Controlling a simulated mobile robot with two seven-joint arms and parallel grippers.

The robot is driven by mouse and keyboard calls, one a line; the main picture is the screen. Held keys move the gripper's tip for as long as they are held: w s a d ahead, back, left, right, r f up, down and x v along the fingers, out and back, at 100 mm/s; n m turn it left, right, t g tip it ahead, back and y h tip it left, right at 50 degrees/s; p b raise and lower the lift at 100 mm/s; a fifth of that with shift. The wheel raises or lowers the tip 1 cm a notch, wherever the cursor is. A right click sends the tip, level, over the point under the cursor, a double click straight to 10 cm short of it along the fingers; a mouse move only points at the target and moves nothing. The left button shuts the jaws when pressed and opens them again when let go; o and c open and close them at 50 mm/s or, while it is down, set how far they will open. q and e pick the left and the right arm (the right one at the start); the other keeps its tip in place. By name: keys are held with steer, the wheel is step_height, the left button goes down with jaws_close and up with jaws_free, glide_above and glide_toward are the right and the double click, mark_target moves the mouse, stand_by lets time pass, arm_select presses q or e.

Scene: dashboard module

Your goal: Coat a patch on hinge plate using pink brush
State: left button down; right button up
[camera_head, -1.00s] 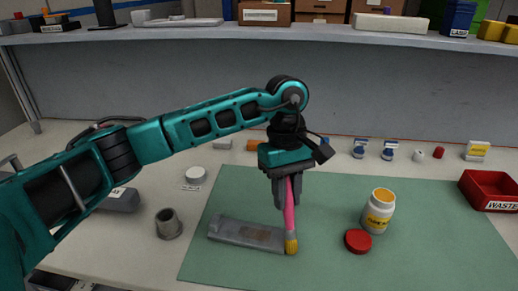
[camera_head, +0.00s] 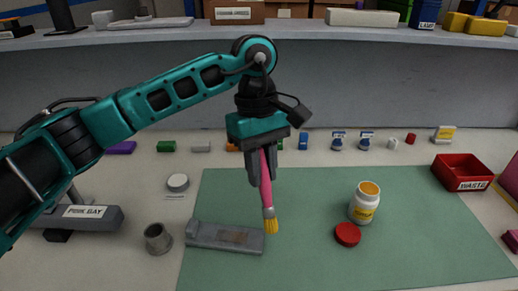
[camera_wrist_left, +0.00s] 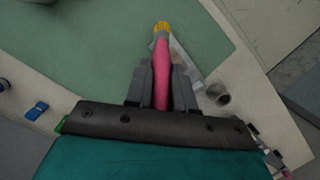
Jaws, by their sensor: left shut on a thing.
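My left gripper (camera_head: 260,172) is shut on the pink brush (camera_head: 266,186), which hangs bristles down with yellow bristles. The brush also shows in the left wrist view (camera_wrist_left: 161,75), between the fingers. The grey hinge plate (camera_head: 205,238) lies on the green mat with a brownish patch (camera_head: 233,237) on its top. The bristles are close to the plate's right end; I cannot tell whether they touch anything. An open white jar (camera_head: 364,203) with a yellow label and orange-yellow contents stands right of the brush. Its red lid (camera_head: 347,234) lies in front of it. My right gripper is not in view.
A red waste bin (camera_head: 462,172) stands at the right. A grey cup (camera_head: 158,239) and a white round piece (camera_head: 178,182) are left of the green mat (camera_head: 310,190). Several small items line the back below the shelf (camera_head: 300,32).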

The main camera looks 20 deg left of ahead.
arm_select(q)
steer(key=shift+r+p, duration=0.4)
steer(key=shift+r, duration=0.65)
stand_by(0.4)
